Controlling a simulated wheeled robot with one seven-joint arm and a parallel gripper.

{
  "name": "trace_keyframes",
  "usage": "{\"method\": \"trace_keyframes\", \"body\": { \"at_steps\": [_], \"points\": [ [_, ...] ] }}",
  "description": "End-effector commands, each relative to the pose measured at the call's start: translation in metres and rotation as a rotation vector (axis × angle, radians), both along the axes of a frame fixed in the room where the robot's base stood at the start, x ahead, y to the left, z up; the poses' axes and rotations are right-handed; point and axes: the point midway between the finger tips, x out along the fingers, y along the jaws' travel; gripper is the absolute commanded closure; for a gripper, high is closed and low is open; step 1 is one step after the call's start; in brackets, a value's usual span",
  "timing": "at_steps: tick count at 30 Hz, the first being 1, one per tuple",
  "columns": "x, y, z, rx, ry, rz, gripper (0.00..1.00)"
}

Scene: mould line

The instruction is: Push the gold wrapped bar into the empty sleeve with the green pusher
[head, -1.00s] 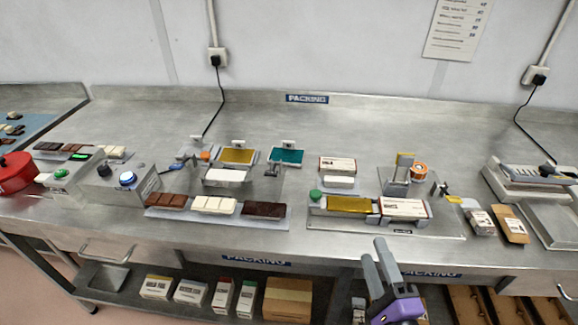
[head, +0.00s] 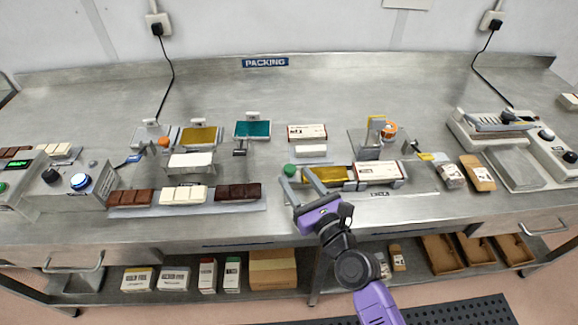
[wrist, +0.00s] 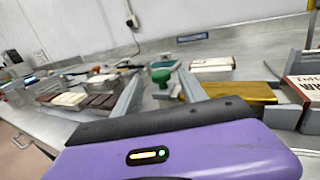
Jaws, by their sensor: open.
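The green pusher (head: 290,170) has a round knob and stands at the left end of a metal channel; in the wrist view its knob (wrist: 161,74) shows between my two fingers. The gold wrapped bar (head: 334,174) lies in the channel just right of the pusher, and also shows in the wrist view (wrist: 240,91).
A tray (head: 258,206) of brown, white and dark bars lies to the left. A boxed bar (head: 307,131) and a white block (head: 311,150) sit behind the channel. A stand with an orange roll (head: 389,130) is behind the sleeve. Small packets (head: 479,174) lie to the right.

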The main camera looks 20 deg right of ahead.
Motion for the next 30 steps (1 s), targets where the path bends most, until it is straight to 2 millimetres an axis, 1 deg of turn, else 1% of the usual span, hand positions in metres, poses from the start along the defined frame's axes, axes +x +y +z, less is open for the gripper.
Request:
{"method": "trace_keyframes", "body": {
  "at_steps": [1,3,9,13,20,23,27,28,30],
  "points": [
    [0.009,0.001,0.001,0.000,-0.001,0.001,0.50],
    [0.020,0.002,0.001,-0.002,-0.001,0.001,0.50],
    [0.040,0.003,0.000,-0.002,0.000,0.000,0.50],
    [0.045,0.003,0.000,-0.002,0.000,-0.001,0.50],
    [0.046,0.003,0.000,-0.003,0.000,-0.001,0.50],
    [0.046,0.003,0.000,-0.003,0.000,-0.001,0.68],
    [0.045,0.003,0.000,-0.003,0.000,-0.001,0.95],
    [0.045,0.003,0.000,-0.003,0.000,-0.001,1.00],
    [0.045,0.003,0.000,-0.003,0.000,-0.001,1.00]
  ]
}}
